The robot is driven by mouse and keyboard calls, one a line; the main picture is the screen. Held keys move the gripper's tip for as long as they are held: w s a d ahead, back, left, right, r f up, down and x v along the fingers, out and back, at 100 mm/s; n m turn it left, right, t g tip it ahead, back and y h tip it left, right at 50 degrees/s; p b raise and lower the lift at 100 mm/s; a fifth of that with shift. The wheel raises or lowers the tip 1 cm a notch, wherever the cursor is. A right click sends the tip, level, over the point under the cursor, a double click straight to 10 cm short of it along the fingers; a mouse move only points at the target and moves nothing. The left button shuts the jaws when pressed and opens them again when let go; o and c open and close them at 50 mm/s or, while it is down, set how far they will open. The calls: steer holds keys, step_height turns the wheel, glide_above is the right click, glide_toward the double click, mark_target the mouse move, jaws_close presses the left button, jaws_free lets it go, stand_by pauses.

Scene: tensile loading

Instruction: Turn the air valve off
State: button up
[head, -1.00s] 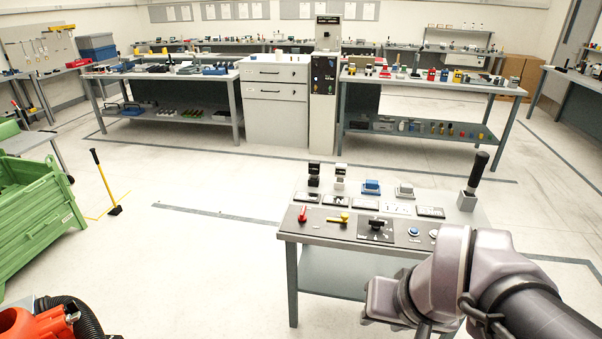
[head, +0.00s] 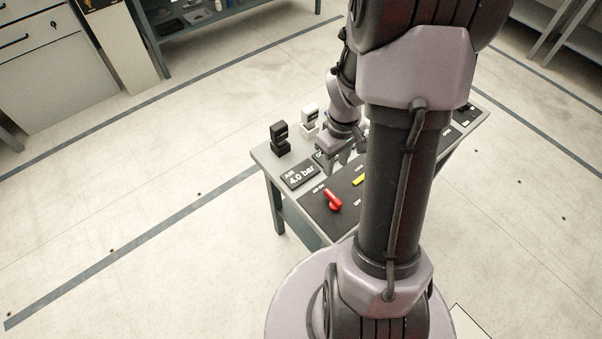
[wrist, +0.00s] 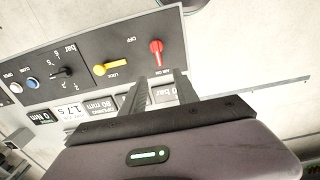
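The air valve is a red lever (head: 333,200) on the dark control panel (head: 318,212) of the small table. In the wrist view the red lever (wrist: 156,47) has the label "AIR ON" at its lower end, and "OFF" is printed to its left. My gripper (head: 342,163) is above the row of displays behind the lever. In the wrist view my gripper (wrist: 161,76) has its two fingers apart, with nothing between them, just below the lever and not visibly touching it. A display (head: 300,175) reads "AIR 4.0 bar".
A yellow lever (wrist: 112,66) marked "LOCK" sits beside the red one. A black knob (wrist: 62,72) and a blue button (wrist: 33,82) are farther left. A black block (head: 279,138) and a white block (head: 310,120) stand upright at the table's back. Floor around the table is clear.

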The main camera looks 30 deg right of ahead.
steer(key=b, duration=0.2)
glide_above(333, 196)
step_height(333, 196, down, 5)
step_height(333, 196, down, 12)
steer(key=b, duration=0.4)
steer(key=shift+r, duration=0.2)
jaws_close()
